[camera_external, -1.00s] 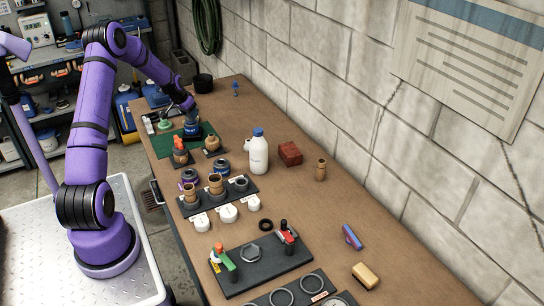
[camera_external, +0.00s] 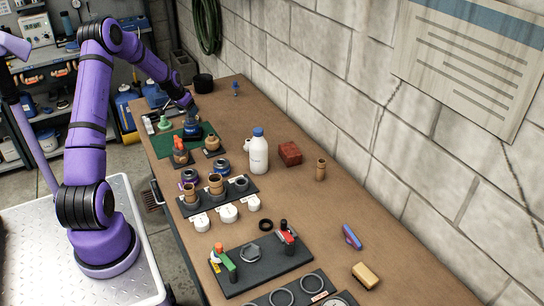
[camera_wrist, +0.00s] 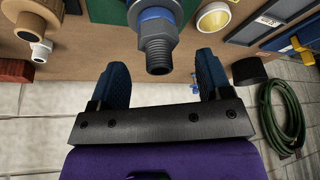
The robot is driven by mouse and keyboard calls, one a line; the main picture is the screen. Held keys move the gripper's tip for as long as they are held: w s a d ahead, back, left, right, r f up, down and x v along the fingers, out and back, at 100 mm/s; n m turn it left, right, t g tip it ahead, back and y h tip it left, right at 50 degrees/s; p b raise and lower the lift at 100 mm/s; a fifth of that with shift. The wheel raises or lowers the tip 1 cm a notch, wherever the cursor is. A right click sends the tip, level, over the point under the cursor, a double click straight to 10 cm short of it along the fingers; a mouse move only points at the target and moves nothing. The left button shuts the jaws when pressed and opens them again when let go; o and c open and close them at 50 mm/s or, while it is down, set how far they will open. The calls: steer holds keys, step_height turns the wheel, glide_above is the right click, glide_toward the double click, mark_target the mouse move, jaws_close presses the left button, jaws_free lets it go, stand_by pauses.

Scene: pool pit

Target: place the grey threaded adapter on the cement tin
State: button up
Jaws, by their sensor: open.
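The grey threaded adapter (camera_wrist: 156,50) stands on the blue cement tin (camera_wrist: 155,14), its threaded end toward my camera in the wrist view. In the external view the tin (camera_external: 192,130) is on the green mat (camera_external: 163,143), and the adapter on it is small and dark. My gripper (camera_wrist: 162,65) is open, with a blue finger on either side of the adapter's line and clear space between. It touches neither adapter nor tin. In the external view my gripper (camera_external: 187,102) is just above the tin, its fingers hard to make out.
An orange-topped piece (camera_external: 180,152) and a tan fitting (camera_external: 212,144) stand close to the tin. A white bottle (camera_external: 258,152) and a rack of fittings (camera_external: 218,198) are nearer. A black pot (camera_external: 203,83) stands behind. The block wall (camera_external: 330,110) bounds the bench's right side.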

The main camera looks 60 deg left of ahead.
steer(key=v, duration=1)
steer(key=shift+d, duration=0.1)
steer(key=w+d+r+m, duration=0.1)
steer(key=d+r, duration=0.5)
steer(key=d, duration=0.5)
steer(key=w+d+r+m, duration=0.1)
steer(key=d+r, duration=0.5)
steer(key=d, duration=0.4)
steer(key=d+r+m, duration=0.1)
steer(key=d+r, duration=0.5)
steer(key=d, duration=0.5)
steer(key=s+d+r+m, duration=0.1)
steer(key=s+d+r, duration=0.1)
steer(key=s+d, duration=0.35)
steer(key=s+d+r, duration=0.2)
steer(key=d, duration=0.6)
steer(key=s+d+h, duration=0.1)
steer(key=s+d, duration=0.3)
steer(key=s, duration=0.3)
steer(key=s+d+m+t+h, duration=0.1)
steer(key=s+d, duration=0.4)
steer(key=s, duration=0.2)
steer(key=shift+s+f, duration=0.25)
steer(key=shift+f, duration=0.1)
